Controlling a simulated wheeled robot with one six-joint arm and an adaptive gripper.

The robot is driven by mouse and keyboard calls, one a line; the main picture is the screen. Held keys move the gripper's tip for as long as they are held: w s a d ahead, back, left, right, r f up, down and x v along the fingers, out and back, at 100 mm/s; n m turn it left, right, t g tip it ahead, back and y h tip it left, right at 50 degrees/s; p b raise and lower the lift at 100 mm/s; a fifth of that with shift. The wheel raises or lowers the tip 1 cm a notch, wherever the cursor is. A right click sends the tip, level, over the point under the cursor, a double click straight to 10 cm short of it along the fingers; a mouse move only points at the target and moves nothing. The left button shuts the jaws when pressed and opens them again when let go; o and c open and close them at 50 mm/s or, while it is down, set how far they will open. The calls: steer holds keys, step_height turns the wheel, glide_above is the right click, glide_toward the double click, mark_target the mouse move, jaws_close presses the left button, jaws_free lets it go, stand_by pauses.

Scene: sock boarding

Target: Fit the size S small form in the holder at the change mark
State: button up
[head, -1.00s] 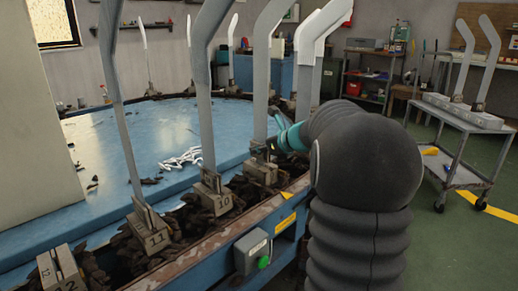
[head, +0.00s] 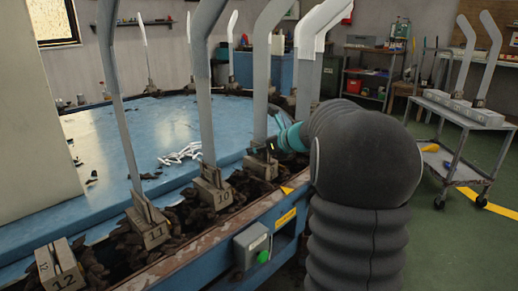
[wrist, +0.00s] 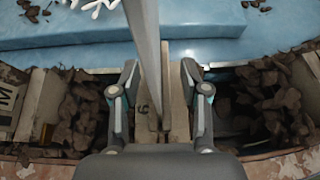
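My gripper (wrist: 160,70) is open, with its two fingers apart on either side of a grey form (wrist: 146,30) and its holder (wrist: 178,85). The form stands upright in the holder, whose label looks like a 9. I cannot see either finger pressing on the form. In the head view this form (head: 262,70) stands in the holder (head: 262,164) beyond number 10, and my gripper (head: 285,136) is at its right, partly hidden by my arm. A yellow triangle mark (head: 286,190) sits on the rail's edge near it. I cannot read the form's size.
Holders 10 (head: 213,190) and 11 (head: 147,228) carry tall forms; holder 12 (head: 60,268) looks empty. Dark scraps fill the channel around them. A grey cart (head: 465,112) at right bears upright forms (head: 467,60). A control box (head: 252,246) hangs on the rail.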

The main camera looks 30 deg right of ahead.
steer(key=v, duration=1.2)
stand_by(0.6)
